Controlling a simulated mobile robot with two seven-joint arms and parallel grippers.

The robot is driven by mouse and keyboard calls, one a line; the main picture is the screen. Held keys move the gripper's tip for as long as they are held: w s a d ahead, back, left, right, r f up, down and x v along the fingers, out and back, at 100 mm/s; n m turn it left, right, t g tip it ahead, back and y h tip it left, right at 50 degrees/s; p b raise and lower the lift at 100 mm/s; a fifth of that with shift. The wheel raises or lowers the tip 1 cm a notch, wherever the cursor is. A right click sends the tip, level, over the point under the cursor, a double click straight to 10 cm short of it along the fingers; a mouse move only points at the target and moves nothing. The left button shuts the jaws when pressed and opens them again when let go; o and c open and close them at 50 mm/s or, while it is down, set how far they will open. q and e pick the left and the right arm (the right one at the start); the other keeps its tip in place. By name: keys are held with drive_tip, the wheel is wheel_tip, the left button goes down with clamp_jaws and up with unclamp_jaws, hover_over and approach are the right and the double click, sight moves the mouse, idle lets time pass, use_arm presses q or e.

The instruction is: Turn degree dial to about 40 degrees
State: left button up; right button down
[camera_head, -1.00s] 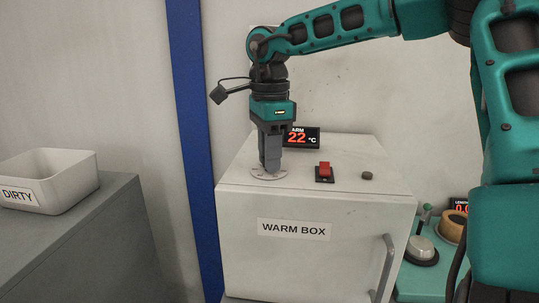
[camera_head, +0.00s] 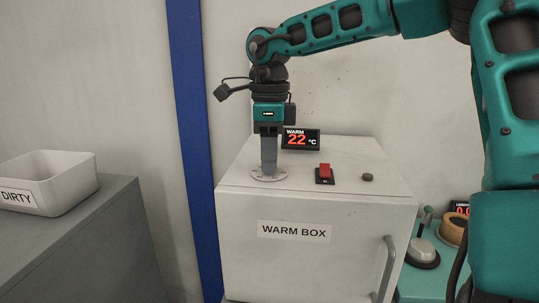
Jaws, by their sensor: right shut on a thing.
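The degree dial (camera_head: 283,177) is a pale round disc with marks, on top of the white warm box (camera_head: 240,188) near its left side. My right gripper (camera_head: 269,174) points straight down over the dial and is shut on its middle, hiding the knob. A small black display (camera_head: 301,139) behind the dial reads "WARM 22 °C" in red. My left gripper is not in view.
A red switch (camera_head: 325,172) and a small dark knob (camera_head: 367,177) sit on the box top, right of the dial. A white bin marked DIRTY (camera_head: 75,190) stands on a grey cabinet at the left. A teal bench (camera_head: 413,280) with devices is at the right.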

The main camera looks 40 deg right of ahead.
drive_tip(key=c, duration=0.9)
unclamp_jaws()
wheel_tip(320, 180, up, 13)
drive_tip(key=p, duration=0.1)
drive_tip(key=shift+f, duration=0.1)
